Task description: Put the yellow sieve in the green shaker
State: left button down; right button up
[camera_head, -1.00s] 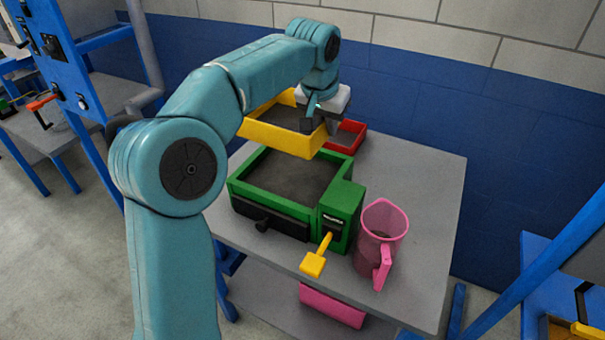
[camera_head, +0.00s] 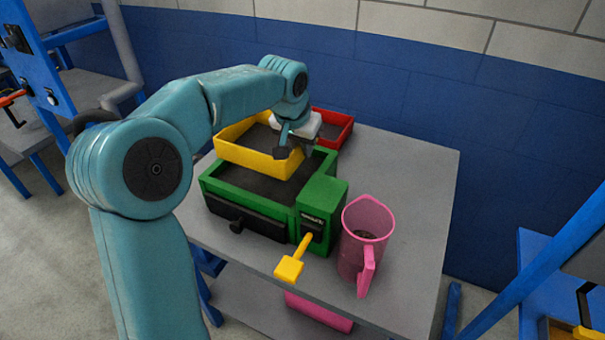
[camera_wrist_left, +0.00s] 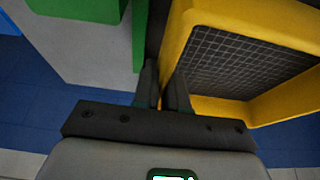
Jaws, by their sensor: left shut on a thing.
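The yellow sieve (camera_head: 249,158) is a square tray with a dark mesh floor. It is above the back part of the green shaker (camera_head: 245,201), and part of the shaker's dark inside shows in front of it. Whether the sieve touches the shaker's rim I cannot tell. My left gripper (camera_head: 291,154) is shut on the sieve's right wall. The left wrist view shows the fingers (camera_wrist_left: 164,92) pinching the yellow wall, with the mesh (camera_wrist_left: 235,62) beside them and a green piece of the shaker (camera_wrist_left: 138,30) at upper left. My right gripper is not in view.
A red tray (camera_head: 335,127) stands behind the shaker on the grey table (camera_head: 420,190). A pink jug (camera_head: 366,240) stands right of the shaker. A yellow lever (camera_head: 290,267) sticks out from the shaker's front. The table's right side is clear.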

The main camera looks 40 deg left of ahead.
pick_arm(q)
notch_tip(320, 180, down, 7)
jog(key=shift+f+b, duration=0.2)
jog(key=shift+b, duration=0.15)
jog(key=shift+f, duration=0.2)
jog(key=c, duration=1.5)
grip_release()
jog(key=shift+o, duration=0.2)
jog(key=shift+r, duration=0.1)
